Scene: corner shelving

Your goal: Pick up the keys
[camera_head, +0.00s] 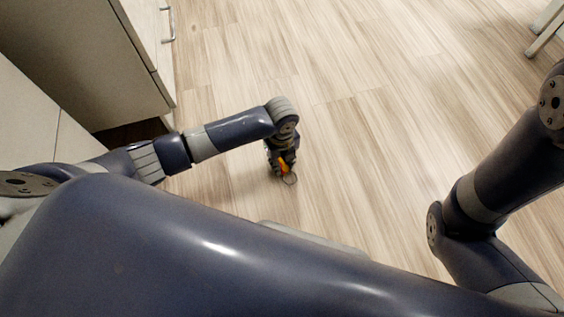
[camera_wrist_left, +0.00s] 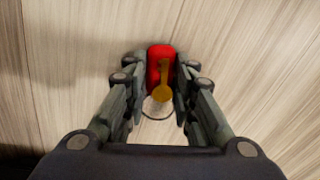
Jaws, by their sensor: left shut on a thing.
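The keys show in the left wrist view (camera_wrist_left: 162,80) as a red tag, a gold key and a thin dark ring, between the fingers of my left gripper. In the head view the keys (camera_head: 290,179) show only as a small ring and an orange-gold bit at the gripper's lower end. My left gripper (camera_head: 282,168) points down over the wood floor and is shut on the keys. Its fingers also show on both sides of the keys in the left wrist view (camera_wrist_left: 160,95). I cannot tell whether the keys touch the floor. My right gripper is out of view.
A pale cabinet (camera_head: 140,45) with a metal handle (camera_head: 168,24) stands at the upper left, close to my left arm. Light furniture legs (camera_head: 545,28) show at the upper right. The wood floor (camera_head: 340,70) between them is clear.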

